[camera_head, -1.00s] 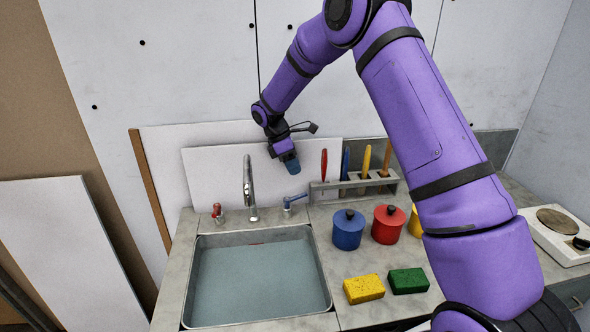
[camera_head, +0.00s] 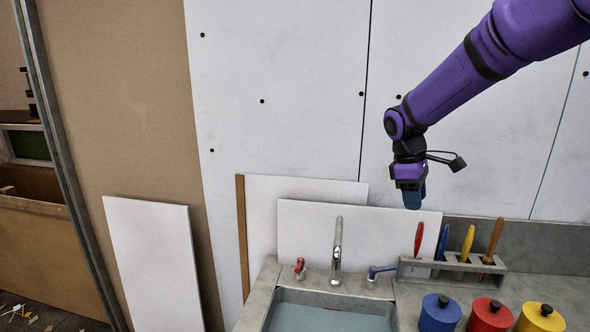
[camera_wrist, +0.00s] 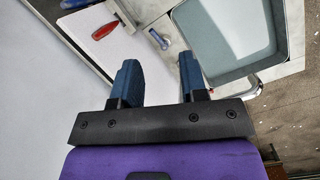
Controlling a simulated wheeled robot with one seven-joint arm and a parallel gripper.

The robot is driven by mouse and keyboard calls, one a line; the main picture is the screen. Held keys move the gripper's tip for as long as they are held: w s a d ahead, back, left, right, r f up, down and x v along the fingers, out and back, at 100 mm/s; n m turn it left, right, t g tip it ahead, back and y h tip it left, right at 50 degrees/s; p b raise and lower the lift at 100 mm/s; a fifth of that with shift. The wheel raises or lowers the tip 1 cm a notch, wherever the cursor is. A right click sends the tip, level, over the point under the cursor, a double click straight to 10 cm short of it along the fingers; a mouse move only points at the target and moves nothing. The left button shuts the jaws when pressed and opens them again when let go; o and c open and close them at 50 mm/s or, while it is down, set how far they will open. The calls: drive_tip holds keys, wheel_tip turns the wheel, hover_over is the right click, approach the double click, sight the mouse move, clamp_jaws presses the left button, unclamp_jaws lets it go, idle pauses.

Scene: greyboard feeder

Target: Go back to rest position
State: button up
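My gripper (camera_head: 413,198) hangs fingers-down in the air in front of the wall, above the white boards behind the sink. In the wrist view its two blue fingers (camera_wrist: 160,85) stand apart with nothing between them, so it is open and empty. Below it in the wrist view are the blue tap handle (camera_wrist: 158,39) and the sink (camera_wrist: 225,35). It touches nothing that I can see.
The faucet (camera_head: 337,250) rises behind the sink, with a red tap handle (camera_head: 300,268) to its left. A rack (camera_head: 420,268) holds several coloured tools. Blue (camera_head: 438,314), red (camera_head: 490,316) and yellow (camera_head: 541,318) pots stand at the right. White boards (camera_head: 360,228) lean on the wall.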

drive_tip(key=s+d+r+m+t+y, duration=0.1)
drive_tip(key=s+r+m+t, duration=0.15)
drive_tip(key=s+r, duration=0.4)
drive_tip(key=s+d+r+m+t, duration=0.1)
drive_tip(key=s+r+m, duration=0.25)
drive_tip(key=s, duration=0.55)
drive_tip(key=s+m+t+y, duration=0.1)
drive_tip(key=s+m, duration=0.3)
drive_tip(key=s, duration=1.2)
drive_tip(key=shift+s+m+t+y, duration=0.15)
drive_tip(key=shift+m+t+y, duration=0.25)
drive_tip(key=shift+t, duration=0.45)
